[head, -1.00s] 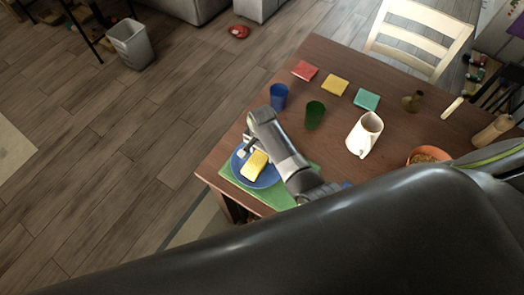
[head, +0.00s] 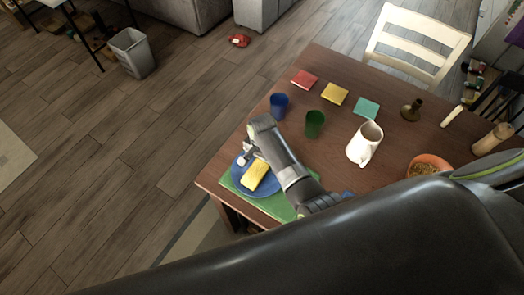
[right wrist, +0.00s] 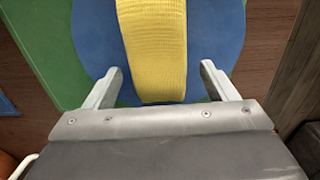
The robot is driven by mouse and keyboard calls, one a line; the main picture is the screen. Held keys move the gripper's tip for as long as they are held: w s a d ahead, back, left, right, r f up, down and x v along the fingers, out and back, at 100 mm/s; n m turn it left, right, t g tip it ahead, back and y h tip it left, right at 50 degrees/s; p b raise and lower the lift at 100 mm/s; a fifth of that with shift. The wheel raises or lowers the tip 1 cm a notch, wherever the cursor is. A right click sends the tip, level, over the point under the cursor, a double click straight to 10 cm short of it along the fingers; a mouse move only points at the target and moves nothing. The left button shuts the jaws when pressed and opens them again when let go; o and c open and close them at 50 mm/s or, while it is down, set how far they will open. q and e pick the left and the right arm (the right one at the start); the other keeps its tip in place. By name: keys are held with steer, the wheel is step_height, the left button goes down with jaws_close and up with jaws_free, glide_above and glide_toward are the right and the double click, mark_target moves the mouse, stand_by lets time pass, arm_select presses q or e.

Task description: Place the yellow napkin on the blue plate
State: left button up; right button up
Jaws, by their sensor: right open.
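The yellow napkin (head: 255,175), a folded ribbed cloth, lies on the blue plate (head: 270,187) in the head view. The plate rests on a green placemat at the near left corner of the table. My right gripper (head: 246,153) is at the plate's far left side, beside the napkin's upper end. In the right wrist view my right gripper (right wrist: 160,69) is open. Its two fingers stand apart on either side of the yellow napkin (right wrist: 155,45), with gaps showing the blue plate (right wrist: 95,35). My left gripper is not in view.
Behind the plate stand a blue cup (head: 279,105), a green cup (head: 315,124) and a white pitcher (head: 364,143). Red, yellow (head: 334,93) and teal squares lie farther back. An orange bowl (head: 428,165) is at the right. My own dark arm covers the foreground.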

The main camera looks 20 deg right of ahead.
mark_target(262, 162)
step_height(262, 162, up, 12)
steer(key=shift+f, duration=0.15)
stand_by(0.7)
